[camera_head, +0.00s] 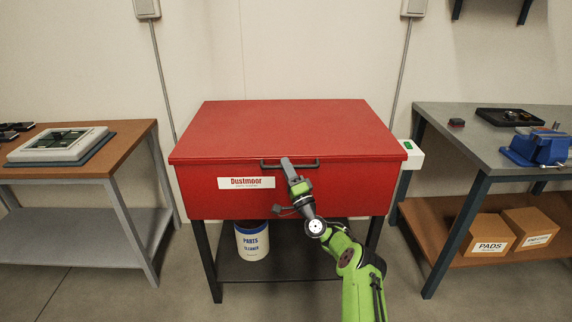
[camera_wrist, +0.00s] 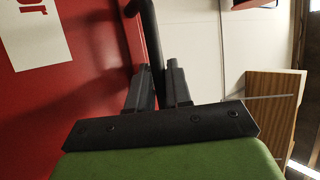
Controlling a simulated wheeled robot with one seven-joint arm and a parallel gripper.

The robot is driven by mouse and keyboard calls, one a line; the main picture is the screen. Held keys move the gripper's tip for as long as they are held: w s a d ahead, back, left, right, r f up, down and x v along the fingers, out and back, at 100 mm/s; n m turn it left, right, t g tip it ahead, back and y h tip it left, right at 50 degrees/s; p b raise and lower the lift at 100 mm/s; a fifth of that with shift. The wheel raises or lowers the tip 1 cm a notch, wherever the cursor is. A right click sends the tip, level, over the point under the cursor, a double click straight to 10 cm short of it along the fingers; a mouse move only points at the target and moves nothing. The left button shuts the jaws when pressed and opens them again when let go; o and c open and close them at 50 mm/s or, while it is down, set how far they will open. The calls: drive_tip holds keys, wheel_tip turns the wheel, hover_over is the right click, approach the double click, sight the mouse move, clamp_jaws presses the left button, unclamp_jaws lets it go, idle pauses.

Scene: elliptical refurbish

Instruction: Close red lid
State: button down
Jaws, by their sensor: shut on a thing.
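The red lid (camera_head: 288,130) lies flat on top of the red parts cleaner box (camera_head: 340,193), and it looks down against the box rim. A dark bar handle (camera_head: 308,165) runs along the lid's front edge. My gripper (camera_head: 287,163) is at the left-middle part of this handle. In the wrist view, the two dark fingers of my gripper (camera_wrist: 160,82) stand on either side of the handle bar (camera_wrist: 150,38) and are shut on it. The red box front (camera_wrist: 75,90) fills the left of that view. The exact contact at the fingertips is partly hidden.
A wooden-topped bench (camera_head: 128,140) stands at the left with a white device (camera_head: 85,143) on it. A grey bench (camera_head: 470,145) at the right holds a blue vise (camera_head: 538,147). A white bucket (camera_head: 252,242) stands on the shelf below the box.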

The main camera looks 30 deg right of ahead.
drive_tip(key=shift+f, duration=0.55)
drive_tip(key=c, duration=1.1)
unclamp_jaws()
drive_tip(key=shift+w+f, duration=0.1)
drive_tip(key=shift+w, duration=0.05)
drive_tip(key=shift+r, duration=0.2)
drive_tip(key=p+v, duration=0.3)
drive_tip(key=v, duration=1.3)
drive_tip(key=shift+r+p, duration=0.15)
drive_tip(key=shift+p, duration=0.15)
